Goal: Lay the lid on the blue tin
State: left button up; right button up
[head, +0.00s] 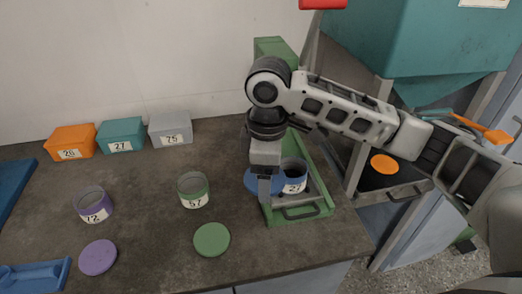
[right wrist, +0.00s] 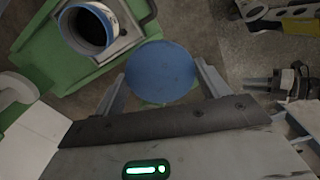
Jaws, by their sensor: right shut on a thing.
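The blue lid (head: 252,181) is a flat round disc. My right gripper (head: 265,186) is shut on it, and the right wrist view shows the lid (right wrist: 160,72) between the two fingers. The blue tin (head: 296,185), with a white label, stands open in the green frame of the shaker, just right of the lid. In the right wrist view the open tin (right wrist: 88,28) is at the upper left, apart from the lid. The gripper and lid partly hide the tin's left side in the head view. My left gripper is not in view.
The green shaker frame (head: 298,216) stands at the bench's right end. An open purple tin (head: 94,207) and green tin (head: 194,194) stand left, with a purple lid (head: 98,257) and green lid (head: 212,240) lying before them. Orange, teal and grey bins (head: 171,129) line the wall.

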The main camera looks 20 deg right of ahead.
jog(key=n, duration=0.2)
jog(key=w+n, duration=0.1)
jog(key=n, duration=0.2)
jog(key=shift+w+d+r+n+p, duration=0.15)
jog(key=shift+r+n+p, duration=0.1)
jog(key=shift+n+p, duration=0.15)
jog(key=n, duration=0.2)
jog(key=shift+w+r+n, duration=0.1)
jog(key=shift+w+n, duration=0.15)
jog(key=shift+n, duration=0.15)
jog(key=n, duration=0.4)
jog(key=shift+w+r+p, duration=0.1)
jog(key=shift+w+p, duration=0.25)
jog(key=n, duration=0.3)
jog(key=shift+w+d, duration=0.15)
jog(key=shift+w, duration=0.15)
jog(key=shift+w+d, duration=1.8)
jog(key=shift+d, duration=3.15)
jog(key=shift+d+f, duration=0.1)
jog(key=shift+f, duration=3.25)
jog(key=shift+w+f, duration=0.1)
jog(key=shift+f, duration=0.4)
